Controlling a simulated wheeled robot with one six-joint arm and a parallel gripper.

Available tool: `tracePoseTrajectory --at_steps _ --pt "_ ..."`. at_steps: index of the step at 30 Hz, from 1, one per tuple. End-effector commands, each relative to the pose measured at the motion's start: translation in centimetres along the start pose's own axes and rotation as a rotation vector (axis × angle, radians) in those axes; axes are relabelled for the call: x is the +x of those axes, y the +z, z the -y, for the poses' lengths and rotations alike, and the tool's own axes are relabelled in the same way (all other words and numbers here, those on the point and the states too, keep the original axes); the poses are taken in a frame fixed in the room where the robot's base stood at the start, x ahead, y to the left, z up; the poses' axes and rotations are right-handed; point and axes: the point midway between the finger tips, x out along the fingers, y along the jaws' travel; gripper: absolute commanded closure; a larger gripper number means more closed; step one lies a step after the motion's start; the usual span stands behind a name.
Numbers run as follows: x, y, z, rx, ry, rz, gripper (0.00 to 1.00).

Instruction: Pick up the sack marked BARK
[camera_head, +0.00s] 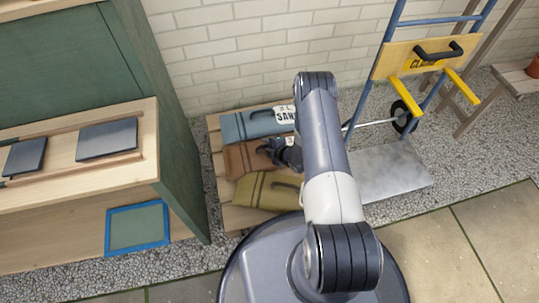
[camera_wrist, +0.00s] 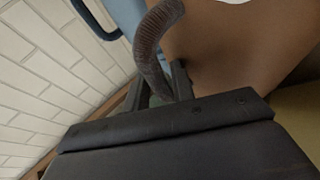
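Three sacks lie side by side on a slatted wooden pallet (camera_head: 214,142). The middle one is a brown sack (camera_head: 240,160), partly hidden by my arm; no BARK lettering shows on it. My gripper (camera_head: 272,150) is at the brown sack's handle. In the wrist view, the dark curved handle (camera_wrist: 155,50) runs down between the fingers of my gripper (camera_wrist: 157,92), with the brown sack (camera_wrist: 225,45) behind. I cannot tell whether the fingers press on the handle. The blue sack (camera_head: 240,126) behind has a partly hidden label reading "SAN". The olive sack (camera_head: 255,190) lies in front.
A green cabinet with a wooden top (camera_head: 75,178) stands close on the left. A blue hand truck (camera_head: 361,105) with a yellow board and grey plate stands right of the pallet. A white brick wall (camera_head: 240,50) is behind. Gravel and paving lie around.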

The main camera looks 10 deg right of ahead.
Motion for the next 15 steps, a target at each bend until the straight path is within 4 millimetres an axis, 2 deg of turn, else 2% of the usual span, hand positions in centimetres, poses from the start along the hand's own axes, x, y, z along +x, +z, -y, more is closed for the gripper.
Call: tracePoseTrajectory --at_steps 1,8,15 --pt "-0.02 0.01 0.0 0.0 0.0 0.0 0.8" --pt "-0.04 0.01 0.01 0.0 0.0 0.0 0.99" --pt "-0.05 0.01 0.04 0.0 -0.001 0.0 1.0"
